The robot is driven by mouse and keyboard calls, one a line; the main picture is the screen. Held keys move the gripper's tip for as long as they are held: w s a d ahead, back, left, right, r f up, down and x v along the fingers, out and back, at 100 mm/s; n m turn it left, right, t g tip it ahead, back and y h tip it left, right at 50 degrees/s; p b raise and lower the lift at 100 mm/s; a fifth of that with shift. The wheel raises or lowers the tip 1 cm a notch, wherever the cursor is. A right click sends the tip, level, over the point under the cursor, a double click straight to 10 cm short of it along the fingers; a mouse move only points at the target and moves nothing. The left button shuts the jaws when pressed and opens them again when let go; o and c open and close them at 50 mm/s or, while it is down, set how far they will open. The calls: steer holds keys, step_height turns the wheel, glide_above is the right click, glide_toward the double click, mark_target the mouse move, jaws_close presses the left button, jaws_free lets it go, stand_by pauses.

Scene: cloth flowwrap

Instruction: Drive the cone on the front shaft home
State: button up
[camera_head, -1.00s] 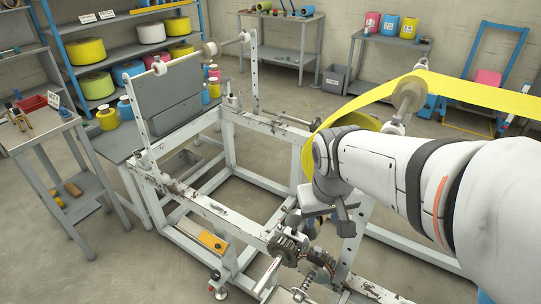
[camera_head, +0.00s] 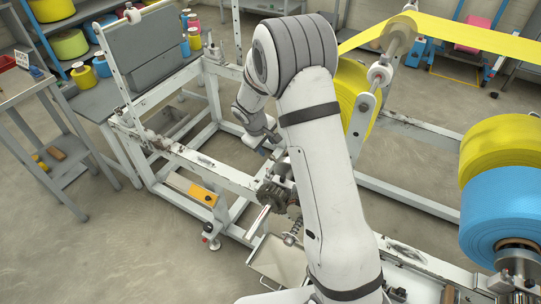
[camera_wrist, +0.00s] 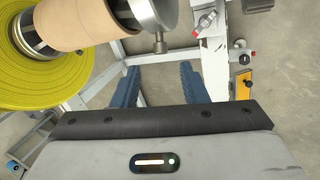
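In the wrist view, a tan sleeve-like cylinder (camera_wrist: 85,22) lies on a dark shaft beside a large yellow roll (camera_wrist: 45,72). A grey metal collar with a screw handle (camera_wrist: 153,14) sits at the sleeve's right, cut by the top edge. It may be the cone; its seating is not clear. My gripper (camera_wrist: 158,72) has its two blue fingers apart, with nothing between them, below the collar in the picture. In the head view, my gripper (camera_head: 268,146) is small and partly hidden by my arm, left of the yellow roll (camera_head: 358,92).
The white machine frame (camera_head: 185,157) runs beneath my arm. A blue roll (camera_head: 500,212) and another yellow roll (camera_head: 505,145) stand at right, with a metal hub (camera_head: 517,262) in front. A grey side table (camera_head: 30,95) is at left. Open floor lies at lower left.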

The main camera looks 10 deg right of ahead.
mark_target(271, 156)
steer(key=x, duration=0.8)
steer(key=shift+f, duration=0.1)
jaws_close()
stand_by(0.4)
